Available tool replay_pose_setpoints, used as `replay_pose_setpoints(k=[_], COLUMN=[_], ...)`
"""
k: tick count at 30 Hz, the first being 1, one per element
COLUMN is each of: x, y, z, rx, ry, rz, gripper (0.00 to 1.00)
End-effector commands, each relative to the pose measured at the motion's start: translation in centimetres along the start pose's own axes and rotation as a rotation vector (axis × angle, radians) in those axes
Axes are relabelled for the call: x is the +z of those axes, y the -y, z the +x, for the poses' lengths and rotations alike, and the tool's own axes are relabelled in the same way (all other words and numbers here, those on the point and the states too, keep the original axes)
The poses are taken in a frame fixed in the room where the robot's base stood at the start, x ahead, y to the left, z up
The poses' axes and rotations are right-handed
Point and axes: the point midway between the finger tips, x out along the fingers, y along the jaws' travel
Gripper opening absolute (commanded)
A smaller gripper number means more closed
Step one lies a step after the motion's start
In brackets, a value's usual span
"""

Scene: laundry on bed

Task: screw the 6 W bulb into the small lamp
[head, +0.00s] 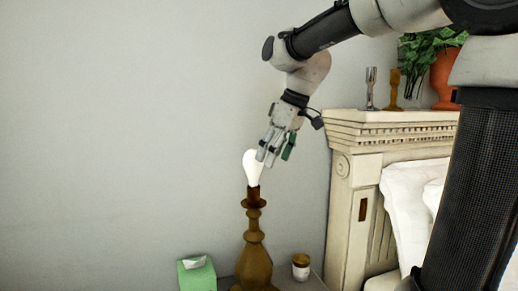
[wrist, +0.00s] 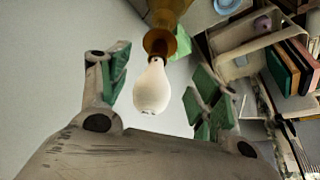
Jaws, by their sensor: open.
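The lamp (head: 256,262) is a brown, turned-looking body with a narrow neck, standing upright beside the bed. A white bulb (head: 251,168) stands upright in its top; I cannot read a wattage or tell how tightly it sits. My gripper (head: 274,152) is open, tilted down, just right of the bulb and overlapping its edge in the head view. In the wrist view the bulb (wrist: 153,90) shows between the two spread green-padded fingers, with visible gaps on both sides. The lamp's neck (wrist: 160,42) is beyond it. Nothing shows held in the fingers.
A green tissue box (head: 197,275) and a small jar (head: 301,266) flank the lamp's base. The carved headboard (head: 345,200) stands to the right, with candlesticks (head: 392,90) and a potted plant (head: 447,75) on top. The wall side left of the lamp is clear.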

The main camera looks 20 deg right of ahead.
Motion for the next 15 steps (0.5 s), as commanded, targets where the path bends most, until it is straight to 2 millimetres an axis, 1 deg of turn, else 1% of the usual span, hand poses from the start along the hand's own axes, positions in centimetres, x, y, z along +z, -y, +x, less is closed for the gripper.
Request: replay_pose_setpoints(k=[1,3,6,8,11,15], x=[-1.9,-3.6,-4.9,-5.2,-5.2,-5.1], y=[-0.1,-0.1,-0.1,0.0,0.1,0.2], z=[0.5,0.9,1.3,1.6,2.8,5.1], rx=[-0.017,-0.034,-0.047,-0.049,-0.051,-0.051], ry=[-0.003,-0.007,-0.012,-0.013,-0.011,-0.011], rz=[-0.041,-0.085,-0.119,-0.127,-0.129,-0.128], gripper=[0.64,0.64,0.64,0.64,0.64,0.64])
